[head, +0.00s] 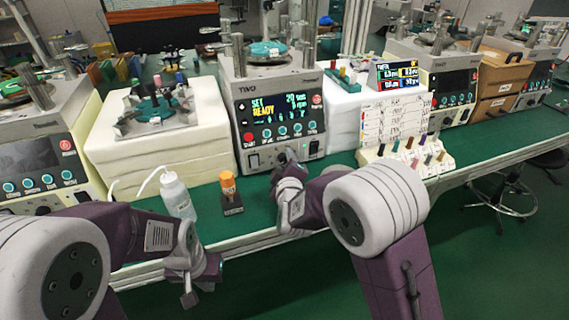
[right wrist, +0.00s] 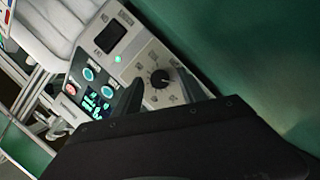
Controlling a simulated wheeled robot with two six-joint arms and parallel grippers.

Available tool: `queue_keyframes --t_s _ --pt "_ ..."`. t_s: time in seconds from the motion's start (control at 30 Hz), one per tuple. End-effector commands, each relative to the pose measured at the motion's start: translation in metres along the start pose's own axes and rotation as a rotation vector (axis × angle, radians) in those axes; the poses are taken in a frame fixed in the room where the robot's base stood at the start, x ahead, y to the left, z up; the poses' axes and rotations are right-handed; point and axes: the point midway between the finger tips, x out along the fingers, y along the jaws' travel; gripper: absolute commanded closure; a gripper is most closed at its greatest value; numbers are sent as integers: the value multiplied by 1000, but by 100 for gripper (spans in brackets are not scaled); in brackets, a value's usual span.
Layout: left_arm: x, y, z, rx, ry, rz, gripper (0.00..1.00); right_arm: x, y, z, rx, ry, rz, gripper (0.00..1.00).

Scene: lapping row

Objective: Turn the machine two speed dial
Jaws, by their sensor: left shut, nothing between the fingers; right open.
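Machine two (head: 277,120) is the white unit marked TWO in the middle of the head view, its screen reading SET and READY. Its speed dial is a black round knob (right wrist: 160,78) with marks around it, seen on the panel in the right wrist view. My right gripper (head: 288,158) is open at the lower front of the machine and hides the dial in the head view. In the right wrist view its two fingers (right wrist: 160,88) lie either side of the dial; I cannot tell if they touch it. My left gripper (head: 189,296) is shut and empty, low at the bench's front edge.
A white squeeze bottle (head: 176,196) and an orange-capped small bottle (head: 228,186) stand on the green bench left of my right gripper. A rack of coloured pegs (head: 408,157) stands to the right. Foam blocks (head: 150,160) flank the machine.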

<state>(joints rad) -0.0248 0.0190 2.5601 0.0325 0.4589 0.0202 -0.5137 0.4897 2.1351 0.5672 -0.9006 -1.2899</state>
Motion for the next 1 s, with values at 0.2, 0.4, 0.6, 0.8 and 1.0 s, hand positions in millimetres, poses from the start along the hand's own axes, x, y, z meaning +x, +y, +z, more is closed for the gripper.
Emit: queue_keyframes --t_s 0.2,0.4,0.6,0.8,1.0 --pt "0 0 0 0 0 0 100 0 0 0 0 0 0 71" --pt "0 0 0 0 0 0 100 0 0 0 0 -1 0 100" --pt "-2 0 0 0 0 0 100 -1 1 0 25 0 -8 100" --pt "-6 0 -1 0 0 0 100 -1 3 1 124 4 -40 100" --pt "-6 0 -1 0 0 0 100 0 3 2 267 11 -88 100"
